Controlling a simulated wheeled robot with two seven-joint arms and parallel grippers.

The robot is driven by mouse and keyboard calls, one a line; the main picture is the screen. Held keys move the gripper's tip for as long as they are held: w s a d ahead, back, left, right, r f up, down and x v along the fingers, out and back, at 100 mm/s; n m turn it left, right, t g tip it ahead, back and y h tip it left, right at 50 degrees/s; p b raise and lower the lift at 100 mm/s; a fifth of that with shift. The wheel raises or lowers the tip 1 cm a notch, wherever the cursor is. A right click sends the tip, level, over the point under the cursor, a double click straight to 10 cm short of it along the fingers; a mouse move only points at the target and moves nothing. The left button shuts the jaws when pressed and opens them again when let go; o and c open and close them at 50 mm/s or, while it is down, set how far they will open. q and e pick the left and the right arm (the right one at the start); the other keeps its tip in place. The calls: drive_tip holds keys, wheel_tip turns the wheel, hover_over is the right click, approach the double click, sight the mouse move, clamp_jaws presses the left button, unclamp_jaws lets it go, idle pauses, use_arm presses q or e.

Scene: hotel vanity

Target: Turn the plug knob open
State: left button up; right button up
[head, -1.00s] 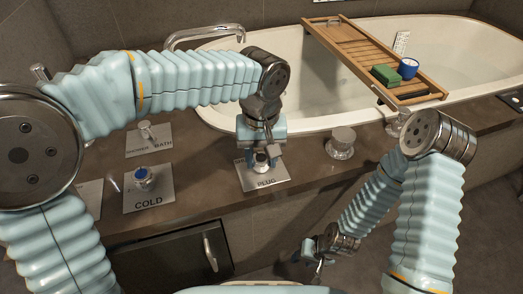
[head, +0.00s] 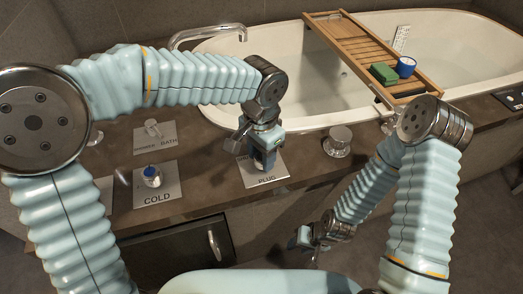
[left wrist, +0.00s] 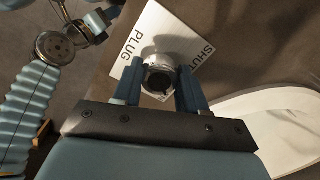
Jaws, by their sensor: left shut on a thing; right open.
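The plug knob (left wrist: 158,76) is a round metal knob with a dark top on a pale plate (left wrist: 140,40) marked PLUG and SHUT, seen in the left wrist view. My left gripper (left wrist: 157,85) is shut on the knob, one blue finger on each side. In the head view the left gripper (head: 264,160) points down over the PLUG plate (head: 264,179) and hides the knob. My right gripper (head: 303,241) is open and empty, low in front of the counter and away from the knob.
A COLD knob (head: 152,176) and a shower/bath knob (head: 153,128) stand to the left on the counter. A bare metal knob (head: 338,141) stands to the right. Behind is the bathtub (head: 300,60) with a wooden tray (head: 352,50) holding a green block (head: 384,73) and a blue cup (head: 406,67).

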sight(261, 157)
use_arm(q)
drive_tip(key=shift+r+m, duration=0.1)
drive_tip(key=shift+m, duration=0.6)
drive_tip(key=o, duration=1.1)
drive_tip(key=shift+c, duration=0.2)
drive_tip(key=shift+p, duration=0.3)
wheel_tip(261, 157, up, 14)
drive_tip(key=p, duration=0.1)
drive_tip(key=shift+p, duration=0.35)
